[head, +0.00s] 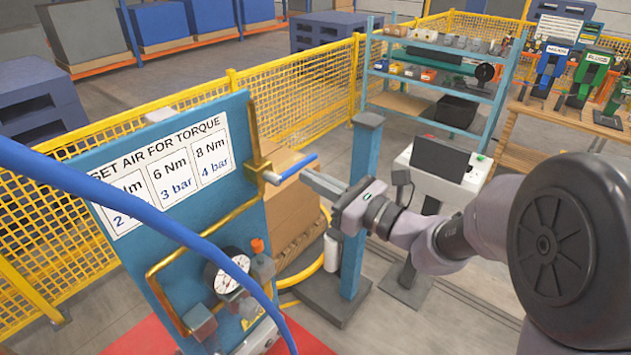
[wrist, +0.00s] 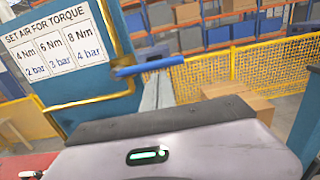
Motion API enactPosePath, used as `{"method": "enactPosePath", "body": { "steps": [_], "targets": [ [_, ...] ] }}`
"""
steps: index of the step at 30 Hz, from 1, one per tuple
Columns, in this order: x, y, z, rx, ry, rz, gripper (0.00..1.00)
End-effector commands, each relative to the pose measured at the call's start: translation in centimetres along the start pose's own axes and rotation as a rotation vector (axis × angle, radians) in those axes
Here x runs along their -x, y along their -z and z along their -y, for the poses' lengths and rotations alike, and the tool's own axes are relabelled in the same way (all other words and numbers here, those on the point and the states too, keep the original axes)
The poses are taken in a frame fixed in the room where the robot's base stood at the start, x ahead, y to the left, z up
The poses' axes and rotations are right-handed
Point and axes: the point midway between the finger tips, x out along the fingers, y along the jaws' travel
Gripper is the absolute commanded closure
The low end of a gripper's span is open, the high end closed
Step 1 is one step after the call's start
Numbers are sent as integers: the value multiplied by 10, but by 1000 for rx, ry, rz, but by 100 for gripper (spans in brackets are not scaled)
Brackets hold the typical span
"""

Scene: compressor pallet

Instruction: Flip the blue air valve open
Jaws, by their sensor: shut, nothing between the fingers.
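The blue air valve handle (head: 298,168) is a short blue lever. It sticks out sideways to the right from the brass pipe (head: 250,135) at the right edge of the blue panel (head: 238,115). The handle also shows in the wrist view (wrist: 150,67), lying nearly level across the line of my fingers. My gripper (head: 308,176) is shut and empty, with its fingertips close beside the handle, just below and right of it. In the wrist view my gripper (wrist: 157,78) reaches up to the handle's underside. I cannot tell whether they touch.
A pressure gauge (head: 227,270) and an orange-topped fitting (head: 258,247) sit low on the panel. A blue hose (head: 150,212) arcs across the front. A blue post (head: 358,205) stands behind my gripper. A yellow fence (head: 290,95) runs behind.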

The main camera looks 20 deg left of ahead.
Motion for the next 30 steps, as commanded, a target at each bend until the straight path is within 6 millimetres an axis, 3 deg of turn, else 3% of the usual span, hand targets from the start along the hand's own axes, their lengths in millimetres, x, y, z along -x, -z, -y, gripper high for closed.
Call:
{"method": "enactPosePath", "body": {
  "steps": [20,30],
  "targets": [
    [0,-7,2,121,-6,2,100],
    [-1,-20,4,367,-18,3,100]
  ]
}}
